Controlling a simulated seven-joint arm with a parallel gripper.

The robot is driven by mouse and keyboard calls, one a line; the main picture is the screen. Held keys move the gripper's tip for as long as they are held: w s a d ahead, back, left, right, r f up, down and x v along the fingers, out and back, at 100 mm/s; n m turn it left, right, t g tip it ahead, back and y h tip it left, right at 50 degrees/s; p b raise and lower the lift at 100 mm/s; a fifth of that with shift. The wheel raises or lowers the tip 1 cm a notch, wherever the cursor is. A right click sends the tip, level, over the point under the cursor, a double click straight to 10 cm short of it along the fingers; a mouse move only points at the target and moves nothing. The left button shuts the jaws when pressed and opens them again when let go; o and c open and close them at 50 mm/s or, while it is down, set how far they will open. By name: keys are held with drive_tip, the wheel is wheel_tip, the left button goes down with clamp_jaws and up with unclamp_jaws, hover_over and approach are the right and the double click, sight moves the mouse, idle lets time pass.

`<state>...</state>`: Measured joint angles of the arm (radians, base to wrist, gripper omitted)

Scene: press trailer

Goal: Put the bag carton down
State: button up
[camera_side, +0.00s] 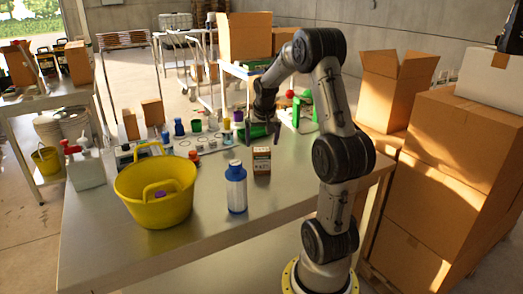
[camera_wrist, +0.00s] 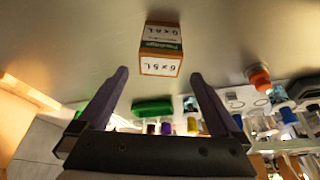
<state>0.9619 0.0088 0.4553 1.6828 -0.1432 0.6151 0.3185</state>
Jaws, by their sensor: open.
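The bag carton (camera_side: 261,160) is a small brown box with a white and green label. It stands on the metal table (camera_side: 285,215), just right of a blue bottle. In the wrist view the carton (camera_wrist: 161,50) lies ahead of the fingertips, between their lines and apart from them. My gripper (camera_side: 262,136) is above and behind the carton in the side view. Its two dark fingers show spread and empty in the wrist view (camera_wrist: 158,80).
Several small bottles and a green item (camera_wrist: 153,108) are behind. Stacked cardboard boxes (camera_side: 440,165) stand at right. The front table surface is clear.

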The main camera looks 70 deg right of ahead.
drive_tip(key=w+a+r+n, duration=0.1)
drive_tip(key=a+r+n, duration=0.1)
drive_tip(key=a, duration=0.4)
drive_tip(key=a+r+n+t, duration=0.1)
drive_tip(key=a+r, duration=0.3)
drive_tip(key=a, duration=0.3)
drive_tip(key=w+a+r+n+t, duration=0.1)
drive_tip(key=a+r+n, duration=0.1)
drive_tip(key=a, duration=0.5)
drive_tip(key=shift+w+r+n+y, duration=0.3)
drive_tip(key=shift+r+y, duration=0.1)
drive_tip(key=shift+r, duration=0.05)
drive_tip(key=s+a+f+n+t+y, duration=0.1)
drive_tip(key=s+a+n, duration=0.3)
drive_tip(key=a, duration=0.5)
drive_tip(key=s+a+n+t+y, duration=0.1)
drive_tip(key=s+a+n, duration=0.3)
drive_tip(key=a, duration=0.5)
drive_tip(key=shift+s+f+y, duration=0.35)
drive_tip(key=shift+s+y, duration=0.25)
drive_tip(key=shift+s, duration=0.65)
